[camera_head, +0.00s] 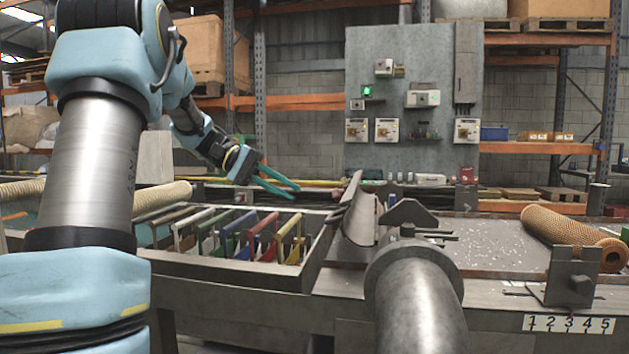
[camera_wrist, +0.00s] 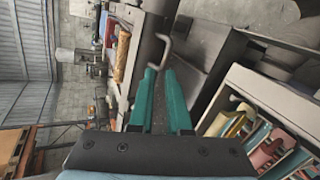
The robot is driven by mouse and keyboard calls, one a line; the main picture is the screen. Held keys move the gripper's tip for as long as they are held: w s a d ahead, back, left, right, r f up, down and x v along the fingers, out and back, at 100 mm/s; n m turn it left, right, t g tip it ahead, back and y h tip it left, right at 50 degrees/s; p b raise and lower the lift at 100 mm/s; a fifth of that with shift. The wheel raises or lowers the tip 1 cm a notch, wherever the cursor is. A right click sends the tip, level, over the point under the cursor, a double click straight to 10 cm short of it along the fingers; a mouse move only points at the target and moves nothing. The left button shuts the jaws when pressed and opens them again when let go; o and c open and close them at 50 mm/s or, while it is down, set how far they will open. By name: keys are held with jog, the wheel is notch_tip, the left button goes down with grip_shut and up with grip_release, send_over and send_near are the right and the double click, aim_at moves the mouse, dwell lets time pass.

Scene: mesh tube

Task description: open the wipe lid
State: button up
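My gripper (camera_head: 296,188) hangs over the back of the slotted bin, its two teal fingers apart and empty. The fingers also show in the wrist view (camera_wrist: 160,72), with a clear gap between them. A bent metal handle (camera_wrist: 165,46) lies just beyond the fingertips there, apart from them as far as I can see. It is beside a dark grey metal surface (camera_wrist: 205,45). In the head view a tilted grey plate (camera_head: 352,196) stands along a trough to the right of the gripper. I cannot tell for certain which part is the wipe lid.
The bin (camera_head: 220,273) holds several coloured-handled tools. An orange mesh tube (camera_head: 566,232) lies on the bench (camera_head: 480,248) at the right. A grey metal cylinder (camera_head: 415,300) stands in front. A control panel (camera_head: 410,105) rises behind. Air above the bench is free.

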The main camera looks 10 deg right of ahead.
jog(key=d+n+y+p, duration=0.1)
jog(key=n+y, duration=0.1)
jog(key=d+r+n+t+y+p, duration=0.1)
jog(key=n+y+p, duration=0.1)
jog(key=d+r+n+y+p, duration=0.1)
jog(key=d+n+p, duration=0.1)
jog(key=n, duration=0.1)
jog(key=shift+s+d+r+y, duration=0.1)
jog(key=shift+s+r+y, duration=0.1)
jog(key=shift+s+y, duration=0.2)
grip_shut()
jog(key=w+d+r+n+t+y+p, duration=0.3)
jog(key=d+r+n+t+y+p, duration=0.15)
jog(key=r+n+p, duration=0.35)
jog(key=s+d+f+n, duration=0.1)
jog(key=s+d+f, duration=0.1)
jog(key=f, duration=0.7)
jog(key=shift+d+f+p, duration=0.4)
jog(key=shift+d, duration=0.2)
jog(key=shift+r+t+y, duration=0.1)
jog(key=shift+t+y, duration=0.15)
